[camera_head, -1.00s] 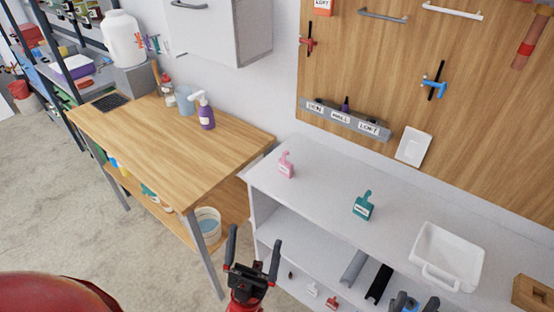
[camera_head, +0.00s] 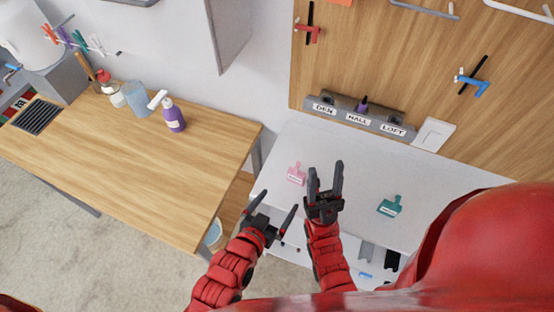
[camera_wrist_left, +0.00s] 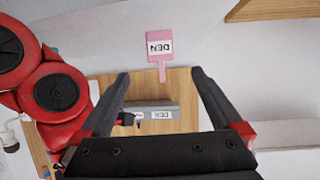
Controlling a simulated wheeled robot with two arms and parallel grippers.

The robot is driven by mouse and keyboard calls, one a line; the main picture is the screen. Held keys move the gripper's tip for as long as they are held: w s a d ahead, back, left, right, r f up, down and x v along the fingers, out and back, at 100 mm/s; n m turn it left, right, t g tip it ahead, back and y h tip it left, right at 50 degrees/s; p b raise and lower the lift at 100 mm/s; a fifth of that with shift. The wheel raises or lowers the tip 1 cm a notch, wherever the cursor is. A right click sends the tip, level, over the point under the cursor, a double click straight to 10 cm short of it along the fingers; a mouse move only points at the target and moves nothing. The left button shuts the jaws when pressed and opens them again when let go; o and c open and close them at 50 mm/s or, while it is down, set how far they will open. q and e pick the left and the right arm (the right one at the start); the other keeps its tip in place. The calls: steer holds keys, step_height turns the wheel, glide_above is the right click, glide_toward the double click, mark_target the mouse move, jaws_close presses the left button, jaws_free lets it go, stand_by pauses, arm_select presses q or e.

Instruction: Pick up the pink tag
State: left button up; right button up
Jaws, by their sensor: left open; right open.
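The pink tag (camera_head: 296,175) lies on the white counter (camera_head: 345,150), near its left end. In the left wrist view the pink tag (camera_wrist_left: 160,47) has a white label reading DEN and a narrow stem. It appears beyond my open fingertips, between them in the picture and not touching them. My left gripper (camera_head: 278,200) is open and empty, just below the tag in the head view. My right gripper (camera_head: 325,167) is open and empty, to the right of the tag.
A teal tag (camera_head: 390,206) lies further right on the counter. A grey holder (camera_head: 375,121) labelled DEN, HALL and LOFT is at the wall, with a purple item at HALL. A wooden table (camera_head: 130,170) with a purple spray bottle (camera_head: 173,116) stands left.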

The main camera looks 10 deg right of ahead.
mark_target(297, 178)
arm_select(q)
steer(key=b+x, duration=0.3)
steer(key=x, duration=0.7)
steer(key=shift+w+d, duration=0.15)
steer(key=shift+d, duration=0.2)
steer(key=shift+w+d+f, duration=0.25)
steer(key=shift+w+d, duration=0.15)
steer(key=shift+w+a+b+x, duration=0.1)
steer(key=shift+b+x, duration=0.1)
steer(key=shift+x, duration=1.15)
steer(key=shift+w+a+b+x, duration=0.1)
steer(key=shift+w+b+x, duration=0.1)
steer(key=shift+x, duration=1.15)
steer(key=shift+s+r, duration=0.15)
steer(key=shift+r, duration=0.05)
steer(key=c, duration=1.4)
